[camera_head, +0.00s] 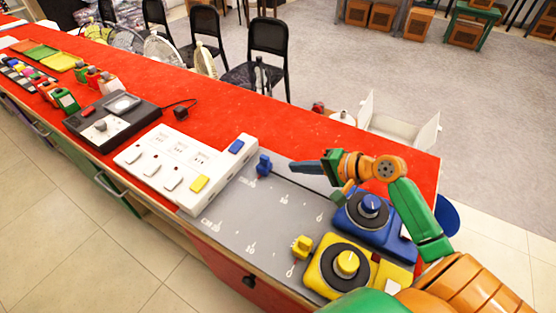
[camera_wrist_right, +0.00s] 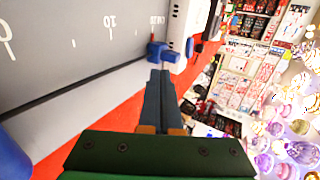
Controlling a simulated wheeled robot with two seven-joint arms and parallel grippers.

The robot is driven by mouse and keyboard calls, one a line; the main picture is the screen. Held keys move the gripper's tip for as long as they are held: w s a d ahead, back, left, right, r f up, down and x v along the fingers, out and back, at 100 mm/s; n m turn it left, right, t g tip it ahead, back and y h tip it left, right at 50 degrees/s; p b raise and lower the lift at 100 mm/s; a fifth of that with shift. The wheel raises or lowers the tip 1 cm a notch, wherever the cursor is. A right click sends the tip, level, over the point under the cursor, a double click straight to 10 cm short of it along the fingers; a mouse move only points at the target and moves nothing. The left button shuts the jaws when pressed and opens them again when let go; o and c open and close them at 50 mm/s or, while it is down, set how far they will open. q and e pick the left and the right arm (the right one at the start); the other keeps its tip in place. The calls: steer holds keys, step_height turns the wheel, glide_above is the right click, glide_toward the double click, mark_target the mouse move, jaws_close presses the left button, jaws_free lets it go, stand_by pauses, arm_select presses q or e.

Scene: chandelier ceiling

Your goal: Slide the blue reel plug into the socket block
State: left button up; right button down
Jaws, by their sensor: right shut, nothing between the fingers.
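The blue plug (camera_head: 264,165) is on the grey mat (camera_head: 232,222), close to the right end of the white socket block (camera_head: 150,168). A dark cable runs from it towards the blue reel (camera_head: 368,212). My right gripper (camera_head: 296,165) is shut and empty, to the right of the blue plug. In the right wrist view its fingers (camera_wrist_right: 160,76) point at the blue plug (camera_wrist_right: 161,51), just beyond the tips; contact cannot be told. The left gripper is not in view.
A yellow reel (camera_head: 346,264) and yellow plug (camera_head: 302,246) are at the near side. A black device (camera_head: 112,117) stands left of the block. The red tabletop (camera_head: 300,130) behind the mat is mostly clear. Black chairs (camera_head: 266,50) stand beyond the table.

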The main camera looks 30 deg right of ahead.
mark_target(263, 157)
steer(key=w+a, duration=0.2)
steer(key=w, duration=0.1)
steer(key=w+a+f+p, duration=0.1)
steer(key=w, duration=0.1)
steer(key=shift+f, duration=0.1)
steer(key=shift+w+a, duration=0.15)
steer(key=shift+w, duration=0.2)
steer(key=w+a, duration=0.2)
steer(key=w, duration=0.1)
steer(key=shift+w+a+p, duration=0.15)
steer(key=shift+w+p, duration=0.15)
